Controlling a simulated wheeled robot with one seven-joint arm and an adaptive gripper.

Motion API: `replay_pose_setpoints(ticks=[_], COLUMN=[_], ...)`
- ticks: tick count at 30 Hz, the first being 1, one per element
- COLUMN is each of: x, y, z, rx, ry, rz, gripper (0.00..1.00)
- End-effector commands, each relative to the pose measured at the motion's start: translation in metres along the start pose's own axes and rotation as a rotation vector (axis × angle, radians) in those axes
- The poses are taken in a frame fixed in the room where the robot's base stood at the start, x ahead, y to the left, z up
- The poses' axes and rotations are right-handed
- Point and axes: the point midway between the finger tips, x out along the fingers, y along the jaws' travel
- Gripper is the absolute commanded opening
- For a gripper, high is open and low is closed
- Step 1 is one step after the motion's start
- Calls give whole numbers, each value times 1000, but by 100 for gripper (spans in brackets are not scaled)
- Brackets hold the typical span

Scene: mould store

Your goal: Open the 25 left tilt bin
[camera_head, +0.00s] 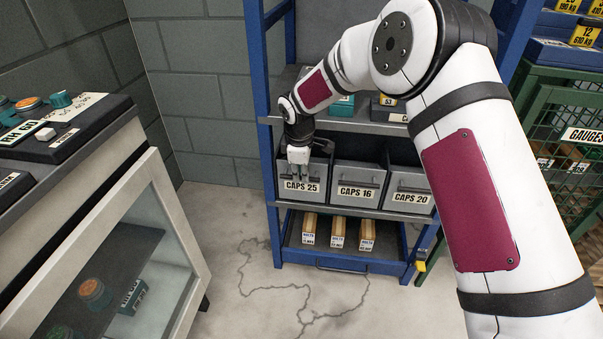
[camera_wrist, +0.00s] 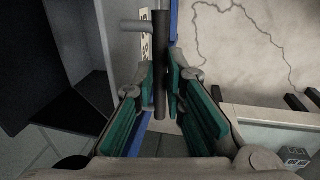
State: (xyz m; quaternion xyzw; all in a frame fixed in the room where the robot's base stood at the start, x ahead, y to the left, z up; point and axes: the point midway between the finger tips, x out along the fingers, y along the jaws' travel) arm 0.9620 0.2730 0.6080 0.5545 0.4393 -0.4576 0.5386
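The CAPS 25 tilt bin (camera_head: 283,191) is the leftmost of three grey bins on the middle shelf of the blue rack. Its front looks about level with the other bins, with no clear tilt showing. My gripper (camera_head: 302,176) is at its front, above the label, and hides part of the front and the handle. In the wrist view, a dark handle bar (camera_wrist: 161,50) on a grey post runs between the teal finger pads of my gripper (camera_wrist: 162,88). Part of the bin's label shows beside the bar.
The CAPS 16 bin (camera_head: 357,178) and CAPS 20 bin (camera_head: 409,188) stand to the right. Below is a blue tray (camera_head: 345,254) with several cartons. A glass-fronted cabinet (camera_head: 125,270) stands at left. The floor (camera_head: 225,225) before the rack is clear.

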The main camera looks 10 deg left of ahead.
Motion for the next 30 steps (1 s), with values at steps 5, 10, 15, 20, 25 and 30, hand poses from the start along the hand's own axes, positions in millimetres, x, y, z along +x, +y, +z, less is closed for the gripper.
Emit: replay_pose_setpoints(ticks=[5,10,15,20,25,30], x=[0,0,0,2,5,9], y=[0,-1,-5,-14,-24,-38], z=[0,0,-1,-1,0,0], rx=[0,0,-1,-3,-2,-2], ry=[0,0,0,-1,-1,-2], rz=[1,5,28,74,125,122], gripper=[0,0,0,0,0,0])
